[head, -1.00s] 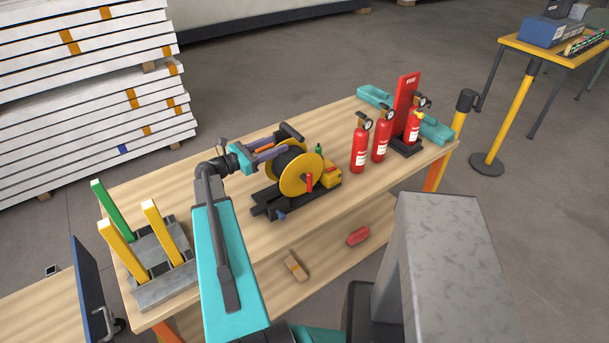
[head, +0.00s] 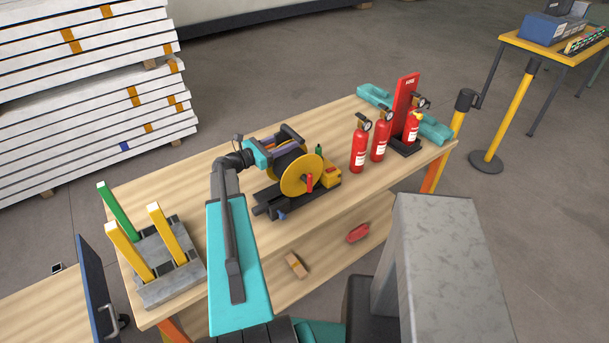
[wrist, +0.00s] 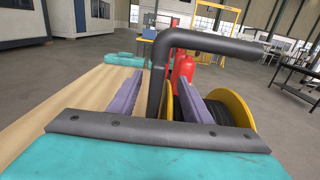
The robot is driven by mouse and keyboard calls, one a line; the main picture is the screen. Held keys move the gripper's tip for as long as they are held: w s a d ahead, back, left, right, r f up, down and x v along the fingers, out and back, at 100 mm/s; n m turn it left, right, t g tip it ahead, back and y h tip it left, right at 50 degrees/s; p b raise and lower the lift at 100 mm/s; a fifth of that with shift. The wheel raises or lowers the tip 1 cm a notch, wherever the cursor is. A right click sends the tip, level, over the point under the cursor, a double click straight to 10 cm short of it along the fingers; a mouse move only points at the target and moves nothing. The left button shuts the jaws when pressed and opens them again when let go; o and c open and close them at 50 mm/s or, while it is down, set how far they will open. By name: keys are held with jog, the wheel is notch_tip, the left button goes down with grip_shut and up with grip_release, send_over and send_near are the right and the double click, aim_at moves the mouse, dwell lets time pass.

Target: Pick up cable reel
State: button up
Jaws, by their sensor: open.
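The cable reel (head: 300,174) has yellow discs with black cable between them. It stands upright in a dark frame on the wooden workbench (head: 225,185). Its black bent handle (wrist: 160,75) rises in the wrist view and turns to the right at the top. My gripper (head: 287,143) is at the upper part of the reel, reaching in from the left. In the wrist view its two purple fingers (wrist: 161,88) are apart, with the upright part of the handle between them in the picture. I cannot tell whether either finger touches it. The fingertips are partly hidden in the head view.
Several red fire extinguishers (head: 360,146) stand right of the reel, near a red stand (head: 406,100) and teal clamp-like pieces. A grey block with yellow and green posts (head: 166,275) is at the bench's left end. A lower shelf holds a wooden block (head: 296,265).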

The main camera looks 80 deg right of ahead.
grip_shut()
dwell(1.4)
jog(key=shift+r, duration=0.2)
